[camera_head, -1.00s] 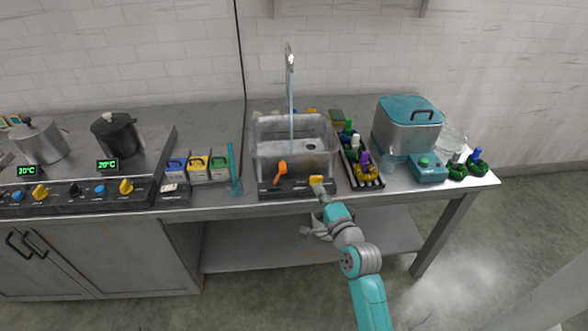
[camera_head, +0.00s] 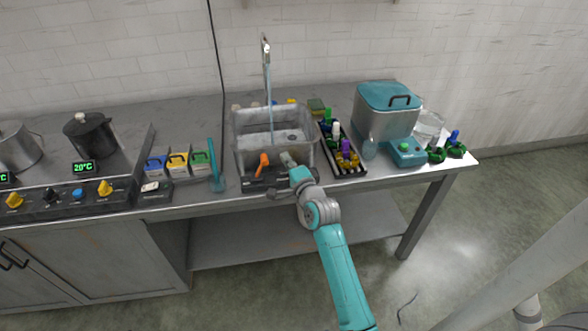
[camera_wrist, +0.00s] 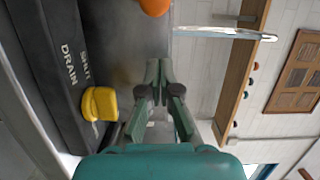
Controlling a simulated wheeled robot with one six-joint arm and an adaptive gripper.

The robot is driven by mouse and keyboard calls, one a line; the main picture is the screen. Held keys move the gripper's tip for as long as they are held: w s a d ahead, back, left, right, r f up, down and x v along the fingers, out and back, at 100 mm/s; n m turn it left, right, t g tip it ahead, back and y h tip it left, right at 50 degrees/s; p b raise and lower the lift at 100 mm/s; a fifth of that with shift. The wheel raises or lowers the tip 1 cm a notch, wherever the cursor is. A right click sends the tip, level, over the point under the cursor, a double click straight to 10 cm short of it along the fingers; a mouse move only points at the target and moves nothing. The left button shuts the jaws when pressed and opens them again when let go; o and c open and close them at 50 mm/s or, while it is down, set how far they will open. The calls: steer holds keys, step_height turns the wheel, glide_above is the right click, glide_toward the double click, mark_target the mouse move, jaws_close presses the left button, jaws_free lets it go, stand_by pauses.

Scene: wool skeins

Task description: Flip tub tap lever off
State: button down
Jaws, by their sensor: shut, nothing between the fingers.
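The grey tub (camera_head: 308,143) sits on the counter. Its tall tap (camera_head: 266,46) stands behind it, and a thin water stream (camera_head: 268,92) falls into it. An orange lever (camera_head: 262,162) rises from the tub's dark front panel (camera_head: 255,185). It shows partly at the top of the wrist view (camera_wrist: 154,6). A yellow lever (camera_wrist: 99,103) sits beside the "DRAIN" and "SHUT" lettering; my arm hides it in the head view. My gripper (camera_head: 287,157) is shut and empty at the tub's front edge, right of the orange lever and apart from it. Its fingertips (camera_wrist: 158,68) meet in the wrist view.
A rack of coloured bottles (camera_head: 345,160) and a teal-lidded pot (camera_head: 387,110) stand right of the tub. Left are coloured boxes (camera_head: 178,162), a teal upright tool (camera_head: 214,160) and a hob with a black pot (camera_head: 90,135). Brick wall rises behind.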

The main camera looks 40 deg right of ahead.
mark_target(260, 167)
steer(key=shift+w+a+f, duration=0.1)
steer(key=shift+w+a, duration=0.35)
steer(key=shift+a, duration=0.35)
steer(key=shift+w+a+f, duration=0.1)
steer(key=shift+w+a, duration=0.35)
steer(key=shift+a, duration=0.3)
steer(key=shift+r, duration=0.1)
